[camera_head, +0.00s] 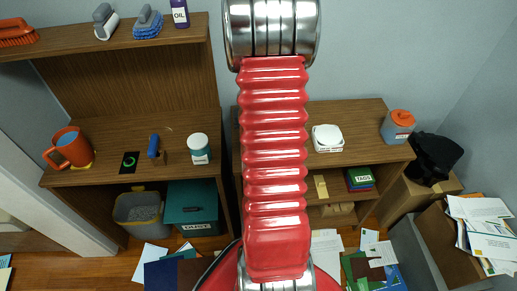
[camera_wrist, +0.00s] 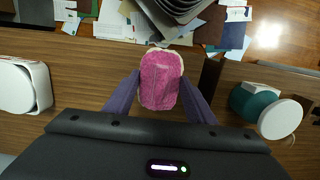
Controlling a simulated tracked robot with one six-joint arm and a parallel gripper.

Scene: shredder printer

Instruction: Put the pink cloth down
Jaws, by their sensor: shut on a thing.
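The pink cloth (camera_wrist: 160,80), with a pale far edge, is between the fingers of my gripper (camera_wrist: 162,76) in the wrist view. Both dark fingers press against its sides. I cannot tell whether its underside touches anything; wooden desk surface shows around it. In the head view my own red arm covers the middle, and the cloth and gripper are hidden behind it.
A white box (camera_head: 327,138) stands on the right desk (camera_head: 365,119). A teal-and-white jar (camera_head: 199,149) stands on the left desk (camera_head: 110,178), beside a blue-handled item (camera_head: 154,147) and an orange mug (camera_head: 72,147). Papers (camera_head: 150,262) litter the floor.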

